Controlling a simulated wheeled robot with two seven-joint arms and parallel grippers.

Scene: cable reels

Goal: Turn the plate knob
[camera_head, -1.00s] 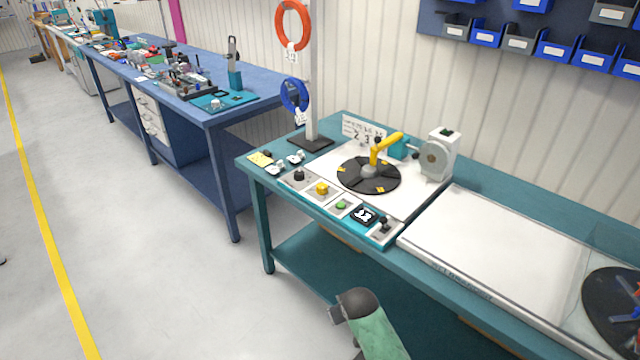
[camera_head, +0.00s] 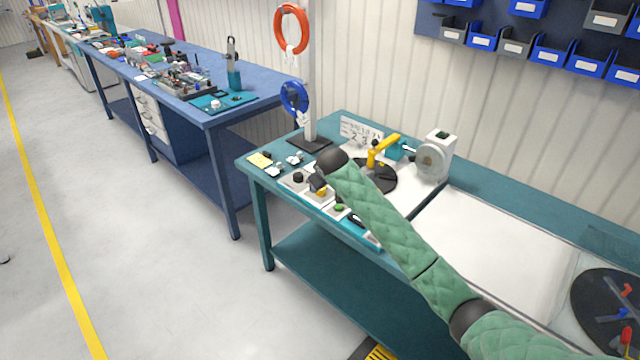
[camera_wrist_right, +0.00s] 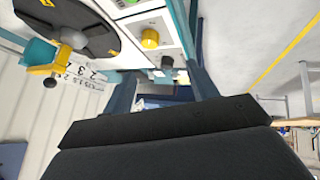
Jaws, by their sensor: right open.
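A yellow knob (camera_head: 321,192) sits on a light plate in the control row at the bench's front edge. It also shows in the right wrist view (camera_wrist_right: 150,38). A small black knob (camera_head: 298,177) is on the plate to its left and shows in the wrist view (camera_wrist_right: 167,62). I cannot tell which of the two is the plate knob. My right gripper (camera_wrist_right: 163,88) is open and empty, its fingers pointing toward the knobs. In the head view it is a small dark shape over the yellow knob, partly hiding it. My left gripper is not in view.
A black turntable (camera_head: 380,178) with a yellow arm (camera_head: 384,150) stands behind the controls. A green button (camera_head: 339,208) is right of the yellow knob. A post (camera_head: 311,80) carries an orange ring (camera_head: 291,28) and a blue ring (camera_head: 294,98). A white reel unit (camera_head: 437,155) stands right.

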